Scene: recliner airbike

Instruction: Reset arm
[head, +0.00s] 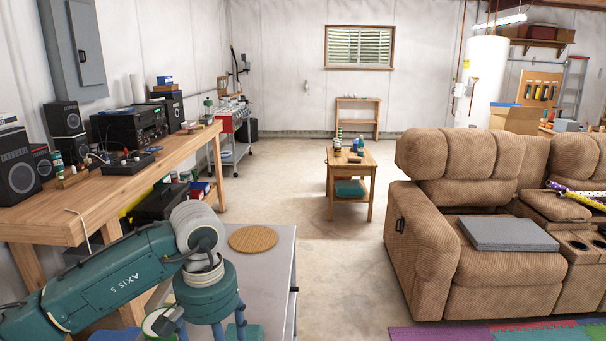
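My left arm (110,285) is teal with white joint rings and comes in from the lower left. It bends down at the wrist (208,290) in front of a grey-topped cabinet. Below the wrist, blue parts of my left gripper (228,330) show, cut off by the bottom edge. I cannot see its fingertips or whether it holds anything. My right arm and gripper are not in view.
A round wooden board (253,238) lies on the grey cabinet top (275,275) beside my wrist. A wooden workbench (110,190) with speakers stands left. A tan recliner (425,250) stands right, a grey slab (507,233) on its seat. Clear floor (340,270) lies between, before a small table (352,158).

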